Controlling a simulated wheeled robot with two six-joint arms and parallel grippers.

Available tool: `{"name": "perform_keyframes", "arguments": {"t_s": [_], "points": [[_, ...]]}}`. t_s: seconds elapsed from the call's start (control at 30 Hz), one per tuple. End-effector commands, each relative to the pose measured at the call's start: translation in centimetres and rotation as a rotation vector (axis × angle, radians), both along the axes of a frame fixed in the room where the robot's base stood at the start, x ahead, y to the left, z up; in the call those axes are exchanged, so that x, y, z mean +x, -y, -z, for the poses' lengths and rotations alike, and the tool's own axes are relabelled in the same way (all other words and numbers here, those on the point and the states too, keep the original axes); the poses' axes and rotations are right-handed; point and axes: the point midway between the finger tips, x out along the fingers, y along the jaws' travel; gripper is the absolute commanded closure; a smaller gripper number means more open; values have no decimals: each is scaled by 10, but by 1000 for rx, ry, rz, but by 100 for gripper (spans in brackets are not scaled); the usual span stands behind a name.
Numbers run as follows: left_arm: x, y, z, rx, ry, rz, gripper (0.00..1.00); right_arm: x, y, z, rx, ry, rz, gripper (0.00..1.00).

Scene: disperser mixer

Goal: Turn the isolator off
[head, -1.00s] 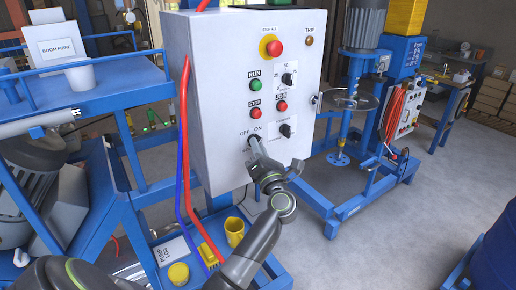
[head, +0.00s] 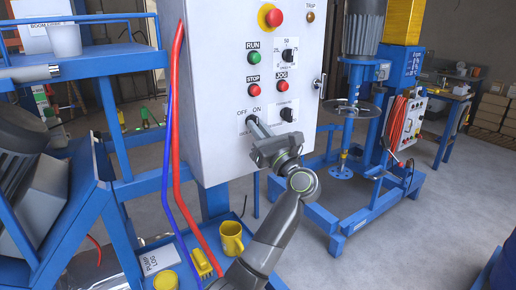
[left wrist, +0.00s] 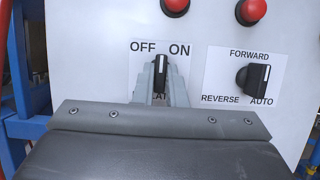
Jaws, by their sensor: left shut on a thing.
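The isolator (left wrist: 160,69) is a small black knob with a pale mark, under the words OFF and ON on the grey-white control box (head: 219,60). In the left wrist view its mark points roughly straight up, between the two words. My left gripper (left wrist: 160,80) is shut on the knob, one finger on each side. In the head view my left gripper (head: 251,121) reaches up to the box's lower left face, and its fingers hide most of the knob. My right gripper is not in view.
A FORWARD/REVERSE/AUTO selector (left wrist: 254,78) sits just right of the isolator. STOP (head: 254,90) and JOG (head: 283,86) buttons are above. Red and blue cables (head: 179,130) hang along the box's left edge. A yellow mug (head: 231,239) stands below on the blue shelf.

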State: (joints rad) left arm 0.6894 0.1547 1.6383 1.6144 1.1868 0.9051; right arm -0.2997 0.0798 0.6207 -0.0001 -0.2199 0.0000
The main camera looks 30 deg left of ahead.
Motion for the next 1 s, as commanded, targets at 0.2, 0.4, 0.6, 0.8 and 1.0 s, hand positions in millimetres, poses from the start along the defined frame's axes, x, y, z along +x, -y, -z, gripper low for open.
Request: {"name": "perform_keyframes", "arguments": {"t_s": [0.2, 0.4, 0.6, 0.8, 1.0], "points": [[2, 1, 7, -70, 178, 0, 100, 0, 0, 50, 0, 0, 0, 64], [3, 1, 6, -139, 345, 1, 100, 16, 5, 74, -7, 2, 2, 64], [4, 1, 2, -194, 476, 0, 100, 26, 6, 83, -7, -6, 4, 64], [4, 2, 0, -229, 558, 1, 100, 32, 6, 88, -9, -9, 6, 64], [5, 2, -1, -253, 614, 0, 100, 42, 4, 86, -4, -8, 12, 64]]}}
